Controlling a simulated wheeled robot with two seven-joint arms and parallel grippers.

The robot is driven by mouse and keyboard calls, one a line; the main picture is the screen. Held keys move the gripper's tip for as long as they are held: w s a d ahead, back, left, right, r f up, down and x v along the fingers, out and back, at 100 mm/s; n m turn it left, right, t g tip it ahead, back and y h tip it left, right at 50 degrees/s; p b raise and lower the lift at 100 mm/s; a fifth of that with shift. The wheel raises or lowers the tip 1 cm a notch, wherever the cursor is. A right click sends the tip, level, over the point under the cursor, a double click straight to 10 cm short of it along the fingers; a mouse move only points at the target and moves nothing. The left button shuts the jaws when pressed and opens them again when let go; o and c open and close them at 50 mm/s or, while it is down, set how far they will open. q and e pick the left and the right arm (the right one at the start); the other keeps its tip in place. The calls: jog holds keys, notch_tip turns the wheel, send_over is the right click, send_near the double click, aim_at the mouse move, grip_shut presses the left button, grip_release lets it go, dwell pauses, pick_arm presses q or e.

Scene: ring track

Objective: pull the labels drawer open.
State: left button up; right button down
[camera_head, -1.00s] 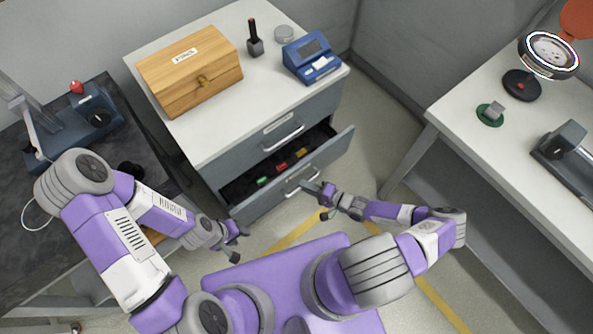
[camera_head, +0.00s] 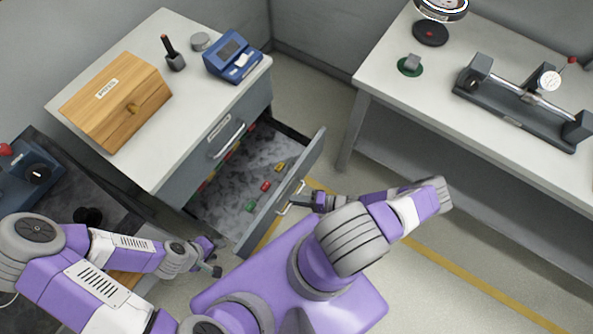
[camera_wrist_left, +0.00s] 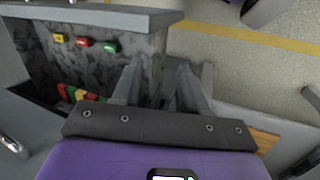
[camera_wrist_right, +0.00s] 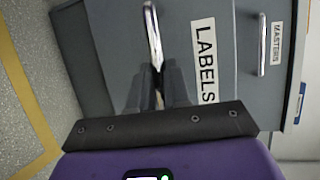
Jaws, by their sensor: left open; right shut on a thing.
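The labels drawer (camera_head: 308,165) is the lower drawer of the grey cabinet and stands far out, its speckled inside showing. Its LABELS plate (camera_wrist_right: 206,62) and bar handle (camera_wrist_right: 153,38) show in the right wrist view. My right gripper (camera_head: 294,201) is shut on that handle; its fingers (camera_wrist_right: 158,82) close around the bar. My left gripper (camera_head: 213,258) is open and empty, near the drawer's left front corner. The left wrist view shows its spread fingers (camera_wrist_left: 160,82) beside the drawer wall.
The upper MASTERS drawer (camera_wrist_right: 264,62) is shut. Small red, green and yellow items (camera_head: 265,186) lie in the labels drawer. A wooden box (camera_head: 118,100) and a blue device (camera_head: 232,58) stand on the cabinet. A workbench (camera_head: 400,105) stands at the right, with floor between.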

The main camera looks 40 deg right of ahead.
jog(key=shift+d, duration=0.1)
jog(key=c, duration=1.1)
grip_release()
jog(key=v, duration=0.7)
jog(key=shift+s+d+p, duration=0.15)
jog(key=shift+s+p, duration=0.05)
jog(key=shift+p, duration=0.15)
